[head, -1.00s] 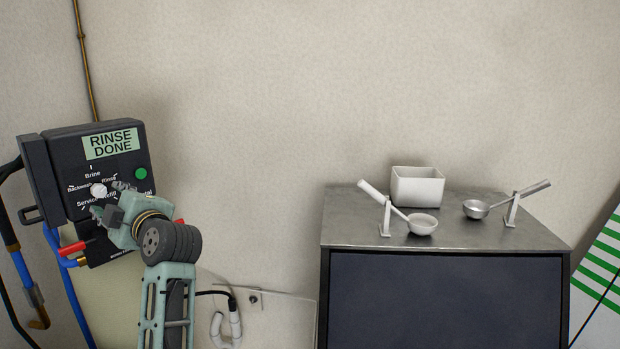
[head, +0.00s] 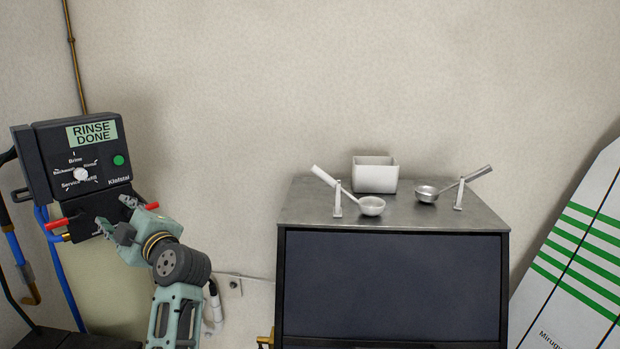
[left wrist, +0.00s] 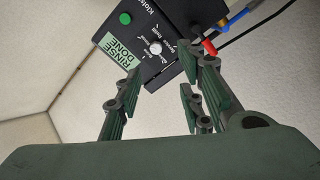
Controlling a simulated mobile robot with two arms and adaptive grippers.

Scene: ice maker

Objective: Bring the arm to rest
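My left gripper (head: 115,216) is in front of the lower part of the black control box (head: 80,150), below its white knob (head: 81,174). Its fingers are spread with nothing between them, and it is apart from the knob. The box's display (head: 92,133) reads "RINSE DONE", and a round green button (head: 118,160) sits at its right. In the left wrist view the open fingers (left wrist: 160,100) point toward the box, with the knob (left wrist: 156,48) beyond them. My right gripper is not in view.
A green-striped white board (head: 575,260) leans at far right. The wall between is clear.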

